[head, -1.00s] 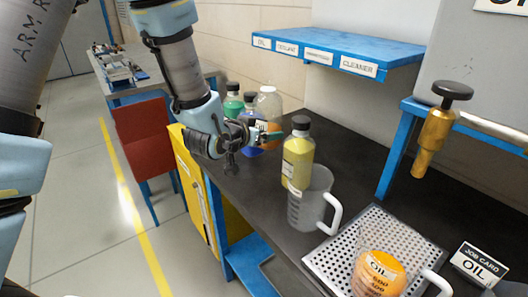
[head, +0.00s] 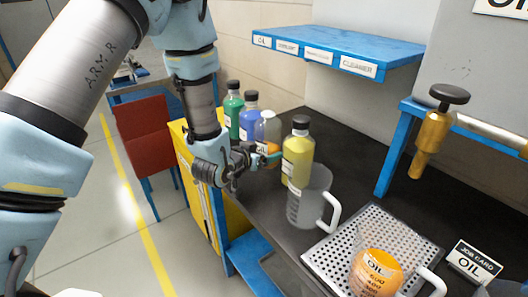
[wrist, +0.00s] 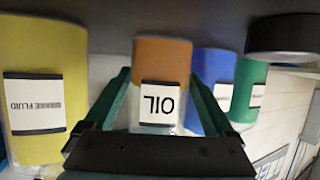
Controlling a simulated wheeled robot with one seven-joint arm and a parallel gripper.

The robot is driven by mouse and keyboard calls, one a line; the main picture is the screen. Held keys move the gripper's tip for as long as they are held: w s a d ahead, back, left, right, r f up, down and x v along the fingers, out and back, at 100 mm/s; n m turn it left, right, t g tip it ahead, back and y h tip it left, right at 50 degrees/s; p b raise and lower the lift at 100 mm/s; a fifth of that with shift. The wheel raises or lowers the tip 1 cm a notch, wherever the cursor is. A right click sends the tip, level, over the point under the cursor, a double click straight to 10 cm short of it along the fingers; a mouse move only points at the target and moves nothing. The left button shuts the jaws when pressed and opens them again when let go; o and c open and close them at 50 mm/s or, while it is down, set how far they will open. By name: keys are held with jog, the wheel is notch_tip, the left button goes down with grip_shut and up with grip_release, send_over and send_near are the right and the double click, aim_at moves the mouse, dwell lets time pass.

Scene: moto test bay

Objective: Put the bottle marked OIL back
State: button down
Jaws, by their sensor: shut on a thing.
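The OIL bottle (head: 268,127) is clear with orange liquid low inside, and stands upright at the bench's left side. In the wrist view, which is upside down, its OIL label (wrist: 159,102) faces the camera between the green fingers. My gripper (head: 266,156) is shut on this bottle from the left. The bottle's base is at or very near the bench top; I cannot tell if it touches. A blue bottle (head: 249,118) and a green bottle (head: 233,108) stand behind it, and a yellow brake fluid bottle (head: 297,155) stands in front to the right.
A clear empty jug (head: 309,200) stands by the yellow bottle. A perforated tray (head: 328,252) holds a jug of orange liquid (head: 379,275), beside an OIL job card (head: 474,266). A blue labelled shelf (head: 340,47) above is bare. Dark bench top (head: 345,155) is free behind the jugs.

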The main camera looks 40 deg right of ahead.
jog(key=shift+f, duration=0.2)
grip_release()
jog(key=shift+r, duration=0.1)
